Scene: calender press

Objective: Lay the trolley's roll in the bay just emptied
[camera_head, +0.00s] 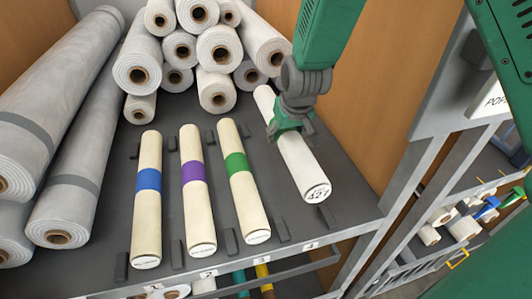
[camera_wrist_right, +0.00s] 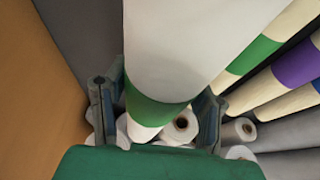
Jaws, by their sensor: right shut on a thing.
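A purple-banded roll (camera_head: 196,205) and a blue-banded roll (camera_head: 147,215) lie parallel to the left, between low dark stops. My left gripper is not in view.
Plain white rolls (camera_head: 217,50) are piled at the back. Large grey rolls (camera_head: 75,160) fill the left. A wooden panel (camera_head: 385,70) and a grey post (camera_head: 430,150) bound the right. A rack with small rolls (camera_head: 465,225) stands beyond. Bare shelf (camera_head: 350,205) shows right of the held roll.

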